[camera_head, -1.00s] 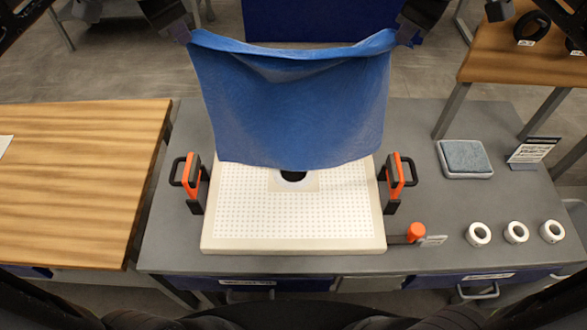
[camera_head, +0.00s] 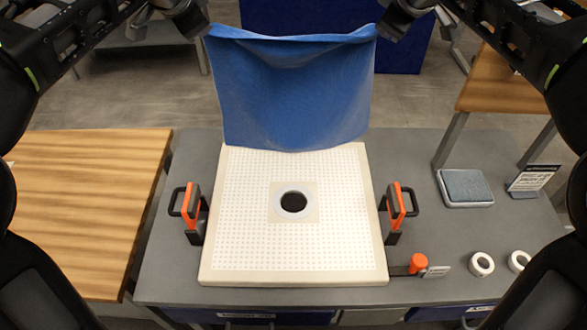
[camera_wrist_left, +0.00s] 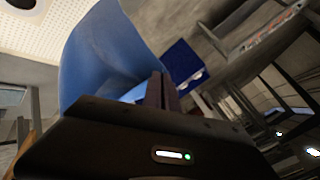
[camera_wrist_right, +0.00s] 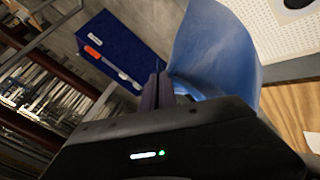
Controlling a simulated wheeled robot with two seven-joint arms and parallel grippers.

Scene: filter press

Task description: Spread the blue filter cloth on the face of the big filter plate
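The blue filter cloth (camera_head: 295,95) hangs from its two top corners above the far end of the big filter plate (camera_head: 245,235). Its lower edge is at the plate's far edge in the head view; I cannot tell whether it touches. The plate is white, dotted, with a dark round hole (camera_head: 294,201) in the middle, its face mostly uncovered. My left gripper (camera_head: 208,30) is shut on the cloth's left corner; the cloth also shows in the left wrist view (camera_wrist_left: 95,55). My right gripper (camera_head: 380,32) is shut on the right corner, and the cloth shows in the right wrist view (camera_wrist_right: 215,50).
Orange-and-black clamps stand at the plate's left (camera_head: 191,210) and right (camera_head: 396,210) sides. An orange knob (camera_head: 418,262) is at its near right corner. A grey pad (camera_head: 465,187) and white rings (camera_head: 481,264) lie to the right. A wooden table (camera_head: 85,200) is at left.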

